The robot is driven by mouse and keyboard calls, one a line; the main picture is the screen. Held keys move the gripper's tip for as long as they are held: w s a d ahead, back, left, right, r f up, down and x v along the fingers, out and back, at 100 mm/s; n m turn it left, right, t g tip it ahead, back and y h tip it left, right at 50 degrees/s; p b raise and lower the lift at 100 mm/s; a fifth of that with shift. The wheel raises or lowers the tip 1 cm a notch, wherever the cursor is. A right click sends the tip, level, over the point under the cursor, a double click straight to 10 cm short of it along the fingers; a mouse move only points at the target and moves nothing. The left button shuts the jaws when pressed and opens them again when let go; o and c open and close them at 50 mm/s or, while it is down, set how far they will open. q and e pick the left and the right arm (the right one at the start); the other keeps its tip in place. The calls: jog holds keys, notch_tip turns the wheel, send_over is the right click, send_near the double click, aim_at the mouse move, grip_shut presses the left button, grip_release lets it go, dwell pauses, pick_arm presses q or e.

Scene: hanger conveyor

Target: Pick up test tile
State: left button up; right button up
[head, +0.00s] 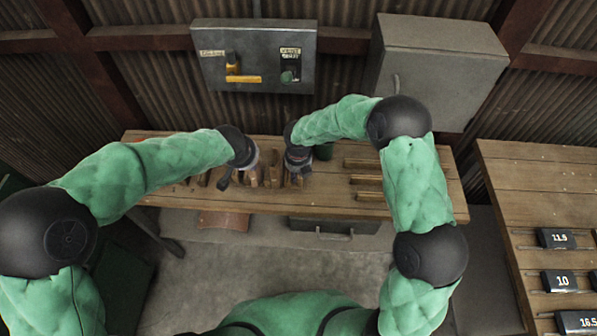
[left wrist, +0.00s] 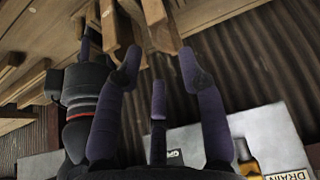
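I cannot pick out the test tile for certain. A reddish-brown flat piece (head: 224,221) shows just below the front edge of the wooden bench (head: 330,203). My left gripper (head: 224,181) is over the left part of the bench, beside upright wooden pieces (head: 252,178). In the left wrist view its dark purple fingers (left wrist: 160,66) are spread, with wooden pieces (left wrist: 160,28) close to the tips. I see nothing clamped between them. My right gripper (head: 297,180) is just right of it, among wooden pieces. Its fingertips are hidden, so its grip is unclear.
A grey panel (head: 215,70) with a yellow lever and a grey cabinet (head: 437,65) are on the back wall. Wooden slats (head: 366,179) lie at the bench's right. A second table (head: 520,185) at right bears black numbered blocks (head: 557,238).

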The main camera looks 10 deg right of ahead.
aim_at(261, 162)
grip_shut()
pick_arm(q)
jog(key=shift+o, duration=0.5)
jog(key=shift+w+a+r+g+y, duration=0.1)
jog(key=shift+w+r+g+y, duration=0.1)
jog(key=shift+w, duration=0.2)
jog(key=shift+w+a+r+g+y, duration=0.1)
jog(key=shift+w+g, duration=0.1)
jog(key=shift+w, duration=0.2)
jog(key=shift+w+d+r+g, duration=0.2)
jog(key=shift+w+d+g, duration=0.4)
jog(key=shift+g, duration=0.25)
jog(key=shift+w+d+r+g, duration=0.15)
jog(key=shift+w+d+g, duration=0.4)
jog(key=shift+g, duration=0.3)
jog(key=f, duration=0.6)
jog(key=shift+w+f, duration=0.15)
jog(key=shift+w, duration=0.2)
jog(key=shift+w+d+f, duration=0.1)
jog(key=shift+w+f, duration=0.05)
jog(key=shift+f, duration=0.75)
jog(key=shift+w+d+f, duration=0.1)
jog(key=shift+w+f, duration=0.1)
jog(key=shift+f, duration=0.7)
jog(key=shift+w+d+f, duration=0.1)
jog(key=shift+w+f, duration=0.05)
jog(key=shift+f, duration=0.75)
